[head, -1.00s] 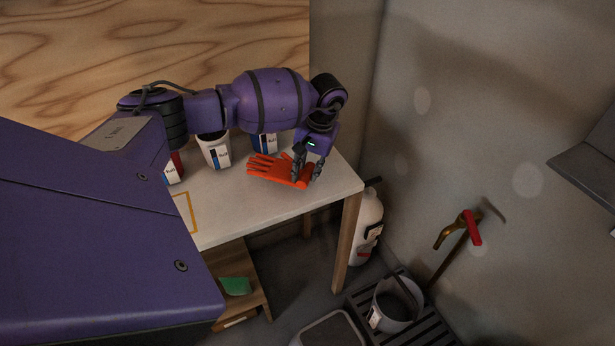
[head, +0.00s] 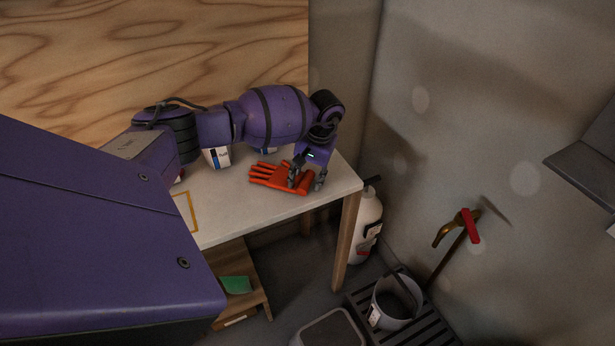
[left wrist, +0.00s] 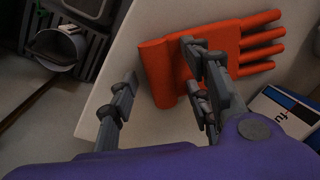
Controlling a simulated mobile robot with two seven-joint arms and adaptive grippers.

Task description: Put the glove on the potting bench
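The orange-red glove (head: 270,178) lies flat on a white tabletop (head: 240,215), fingers pointing left in the head view. In the left wrist view the glove (left wrist: 235,45) has its cuff toward my fingers. My left gripper (head: 305,184) is low over the cuff end. Its fingers (left wrist: 160,62) stand apart, one over the glove and the other beside the cuff over bare tabletop. I cannot tell whether they touch the glove. My right gripper is not in view.
A white bottle (head: 366,225) stands beside the table's right end. A grey bucket (head: 392,305) sits on a floor grate. A green item (head: 237,285) lies on a lower shelf.

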